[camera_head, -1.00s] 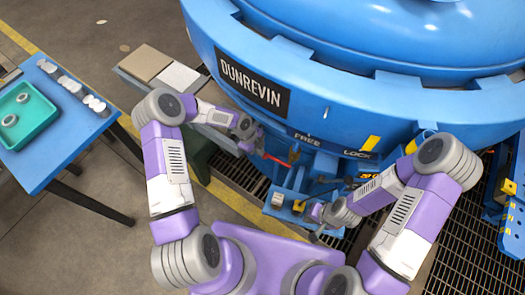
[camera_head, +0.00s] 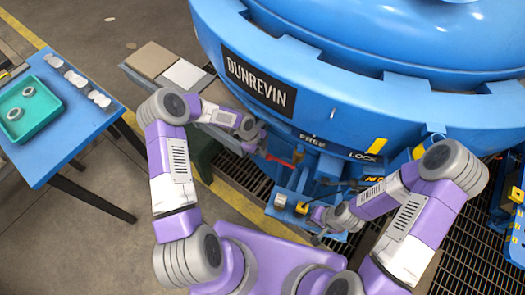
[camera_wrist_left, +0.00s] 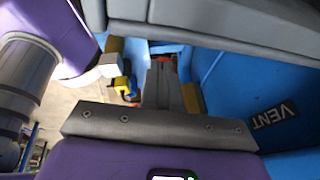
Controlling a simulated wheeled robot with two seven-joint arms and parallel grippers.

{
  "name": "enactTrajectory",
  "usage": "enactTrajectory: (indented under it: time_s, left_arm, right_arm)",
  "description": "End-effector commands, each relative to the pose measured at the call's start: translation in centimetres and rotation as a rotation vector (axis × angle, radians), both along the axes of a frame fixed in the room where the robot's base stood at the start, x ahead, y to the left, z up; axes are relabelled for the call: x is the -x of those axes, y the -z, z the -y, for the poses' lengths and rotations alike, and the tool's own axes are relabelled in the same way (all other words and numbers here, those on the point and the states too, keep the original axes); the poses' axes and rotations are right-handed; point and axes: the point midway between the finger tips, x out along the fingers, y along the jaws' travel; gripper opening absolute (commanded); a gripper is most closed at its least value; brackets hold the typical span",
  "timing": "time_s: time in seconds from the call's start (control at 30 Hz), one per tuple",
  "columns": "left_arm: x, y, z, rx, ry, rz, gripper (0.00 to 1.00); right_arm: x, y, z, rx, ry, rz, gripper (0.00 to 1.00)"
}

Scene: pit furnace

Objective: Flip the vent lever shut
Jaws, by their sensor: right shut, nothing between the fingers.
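A thin red lever (camera_head: 284,161) sticks out from the front of the blue furnace, left of and below the FREE and LOCK lettering. My left gripper (camera_head: 258,146) is at the lever's left end; whether its fingers touch or hold the lever is too small to tell. The left wrist view shows a VENT label (camera_wrist_left: 272,115) on the blue body, right of the hand. The lever is mostly hidden there, and the finger gap is unclear. My right gripper (camera_head: 318,234) is shut and empty, low in front of the furnace, right of and below the lever.
A small blue bracket (camera_head: 285,203) with a yellow part stands below the lever. A blue table (camera_head: 70,140) with a teal tray (camera_head: 28,130) is at the left. Floor grating (camera_head: 455,240) lies around the furnace. A yellow LOCK marker (camera_head: 377,146) is on the rim.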

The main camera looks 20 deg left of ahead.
Motion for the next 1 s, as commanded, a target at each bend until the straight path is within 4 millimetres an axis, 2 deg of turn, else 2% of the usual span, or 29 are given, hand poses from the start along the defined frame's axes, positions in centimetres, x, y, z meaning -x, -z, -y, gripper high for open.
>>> enactTrajectory:
  time_s: [0.23,0.3,0.5,0.7,1.0]
  left_arm:
    - [0.2,-4.7,-0.2,0.000,0.006,0.006,0.00]
    - [0.0,-5.5,-1.9,0.000,-0.002,0.006,0.00]
    - [-0.3,-8.5,-5.1,0.000,0.000,0.008,0.00]
    - [-0.4,-10.2,-6.9,0.001,0.005,0.007,0.00]
    - [-0.4,-10.6,-7.5,0.003,0.006,0.004,0.00]
  right_arm:
    - [0.0,-3.0,0.0,0.000,0.000,0.000,0.00]
    - [0.0,-2.9,0.0,0.000,-0.001,0.001,0.00]
    - [0.0,-3.5,0.0,0.000,0.000,0.000,0.00]
    - [0.0,-3.8,0.0,0.000,0.000,0.000,0.00]
    - [0.0,-3.8,0.0,0.000,0.000,0.000,0.00]
